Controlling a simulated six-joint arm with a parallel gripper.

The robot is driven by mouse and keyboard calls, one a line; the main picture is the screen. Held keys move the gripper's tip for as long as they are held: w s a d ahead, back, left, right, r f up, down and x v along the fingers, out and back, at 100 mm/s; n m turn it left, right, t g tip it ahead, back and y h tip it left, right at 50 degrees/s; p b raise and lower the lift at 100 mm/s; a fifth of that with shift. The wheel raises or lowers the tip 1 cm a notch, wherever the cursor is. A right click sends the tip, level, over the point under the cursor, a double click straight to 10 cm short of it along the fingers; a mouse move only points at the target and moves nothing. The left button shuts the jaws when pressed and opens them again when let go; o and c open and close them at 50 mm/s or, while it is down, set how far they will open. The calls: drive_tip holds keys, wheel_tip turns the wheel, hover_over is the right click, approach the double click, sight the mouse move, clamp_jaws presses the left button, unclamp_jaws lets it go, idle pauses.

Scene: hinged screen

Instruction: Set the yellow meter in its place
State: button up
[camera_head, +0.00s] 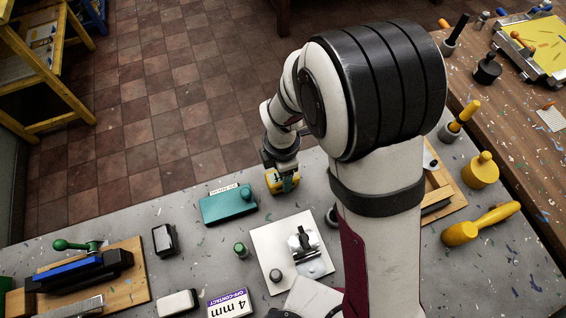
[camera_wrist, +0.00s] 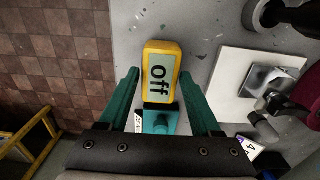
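The yellow meter (camera_wrist: 163,58), with a grey screen reading "off", lies between and just beyond the green fingertips of my gripper (camera_wrist: 161,76) in the wrist view. Its right side looks very close to one finger; a narrow gap may show on the left. In the head view the meter (camera_head: 274,186) is near the table's far edge, with a green finger of my gripper (camera_head: 283,178) partly in front of it. Whether the fingers press on it, and whether it rests on the table, I cannot tell. No place for the meter is clearly recognisable.
A teal block (camera_head: 225,208) with a label and knob stands just left of the meter. A white plate (camera_head: 265,240) with a metal fixture lies nearer. A green-topped cylinder (camera_head: 241,250) and a dark-framed block (camera_head: 165,239) stand nearby. My arm hides part of the table.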

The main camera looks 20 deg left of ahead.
clamp_jaws()
drive_tip(key=shift+r, duration=2.05)
drive_tip(key=shift+w+r, duration=0.1)
drive_tip(key=shift+w, duration=0.05)
drive_tip(key=w+d+r+m, duration=0.5)
drive_tip(key=d+r+m, duration=0.4)
drive_tip(key=d+m, duration=0.2)
drive_tip(key=w+d+r+m, duration=0.5)
drive_tip(key=d+r+m, duration=0.3)
drive_tip(key=d+m, duration=0.3)
drive_tip(key=w+d+f+n, duration=0.1)
drive_tip(key=d+f+n, duration=0.1)
drive_tip(key=f+n, duration=0.5)
drive_tip(key=d+f+n, duration=0.3)
drive_tip(key=f+n, duration=0.4)
drive_tip(key=n, duration=0.8)
drive_tip(key=shift+w+d, duration=0.3)
drive_tip(key=shift+w, duration=0.05)
